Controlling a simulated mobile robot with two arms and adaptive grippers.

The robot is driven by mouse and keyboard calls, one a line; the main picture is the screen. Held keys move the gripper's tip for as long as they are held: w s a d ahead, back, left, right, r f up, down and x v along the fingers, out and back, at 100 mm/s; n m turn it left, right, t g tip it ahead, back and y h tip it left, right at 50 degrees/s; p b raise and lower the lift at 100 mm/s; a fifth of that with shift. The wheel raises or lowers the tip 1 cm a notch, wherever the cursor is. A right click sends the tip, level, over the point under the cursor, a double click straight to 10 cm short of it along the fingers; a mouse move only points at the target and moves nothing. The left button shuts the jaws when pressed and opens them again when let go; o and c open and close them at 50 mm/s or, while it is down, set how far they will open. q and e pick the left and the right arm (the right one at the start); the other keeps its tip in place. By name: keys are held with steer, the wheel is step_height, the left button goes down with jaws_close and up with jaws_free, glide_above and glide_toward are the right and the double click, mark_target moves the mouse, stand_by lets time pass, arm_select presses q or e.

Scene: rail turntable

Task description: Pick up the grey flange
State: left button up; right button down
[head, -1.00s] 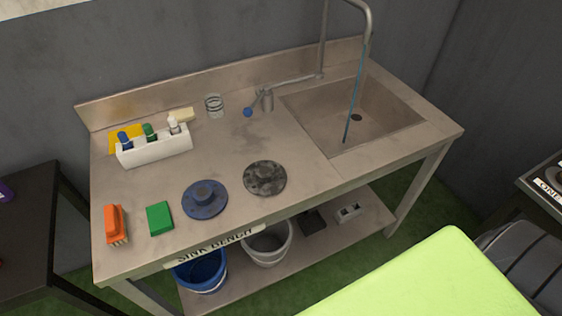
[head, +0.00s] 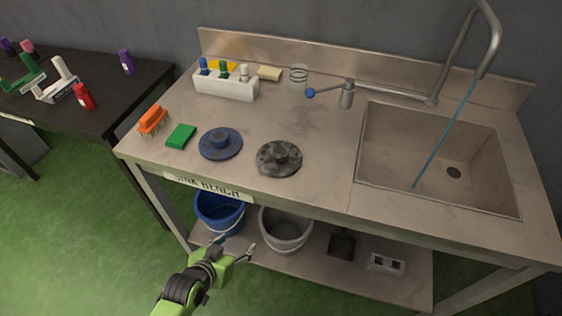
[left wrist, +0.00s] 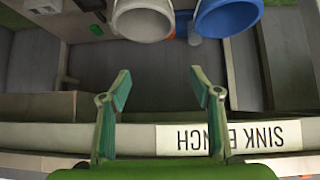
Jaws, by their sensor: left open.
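The dark grey flange (head: 279,158), a round disc with a raised hub and blotchy surface, lies flat near the front edge of the sink bench (head: 320,190) in the head view. A blue flange (head: 221,143) lies just left of it. My left gripper (head: 235,244) is open and empty, in front of the bench and below its top, near the buckets. In the left wrist view its two fingers (left wrist: 161,88) are spread apart before the bench's upside-down label; the grey flange is not seen there. My right gripper is not in view.
A green sponge (head: 181,136), orange brush (head: 153,121) and white bottle caddy (head: 226,84) stand left on the bench. The sink (head: 440,150) is right. A blue bucket (head: 219,212) and a grey bucket (head: 286,230) stand on the lower shelf. A black table (head: 120,90) is left.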

arm_select(q)
steer(key=w+d+r+m+t+h+b, duration=0.1)
steer(key=d+r, duration=0.1)
steer(key=r, duration=0.6)
steer(key=w+d+r+t+h+b, duration=0.1)
steer(key=w+d+r+t+h, duration=0.15)
steer(key=r, duration=0.65)
steer(key=t, duration=0.2)
glide_toward(274, 157)
steer(key=shift+s+a+f+m+g+h+p, duration=0.3)
steer(key=shift+s+a+m+h, duration=0.1)
steer(key=shift+s+a, duration=0.1)
steer(key=x, duration=0.5)
steer(key=r+x, duration=0.1)
steer(key=x, duration=0.1)
steer(key=shift+w+d+f+p, duration=0.15)
steer(key=shift+w+d+p, duration=0.1)
steer(key=shift+w+p, duration=0.15)
steer(key=shift+p+x, duration=0.35)
steer(key=shift+x, duration=2.75)
steer(key=shift+a+f, duration=0.1)
steer(key=shift+f, duration=0.05)
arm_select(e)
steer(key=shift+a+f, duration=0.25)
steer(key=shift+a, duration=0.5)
